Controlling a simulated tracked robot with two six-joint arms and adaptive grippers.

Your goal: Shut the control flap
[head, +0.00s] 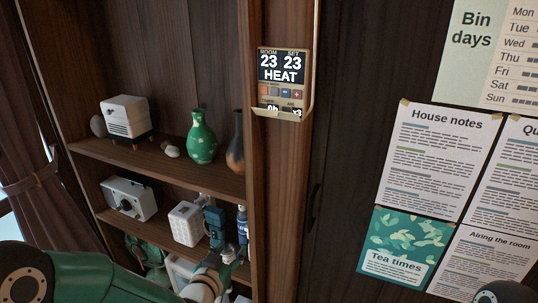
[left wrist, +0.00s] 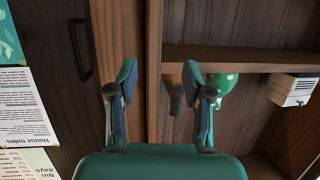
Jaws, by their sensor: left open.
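The control unit (head: 283,75) is fixed on the wooden post in the head view. Its dark screen reads ROOM 23, SET 23 and HEAT, with a row of small coloured buttons below. The tan control flap (head: 277,115) stands open at the bottom edge, tilted outward, with markings showing above it. My left gripper (head: 228,232) is low in front of the shelves, below the unit and apart from it. In the left wrist view the left gripper (left wrist: 160,84) is open and empty, facing the wood. That view does not show the unit or flap. My right gripper is not visible.
Shelves left of the post hold a green vase (head: 202,138), a brown vase (head: 236,145), a white device (head: 126,117) and several other items. A dark door with a handle (head: 314,203) and pinned notes (head: 436,155) are to the right.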

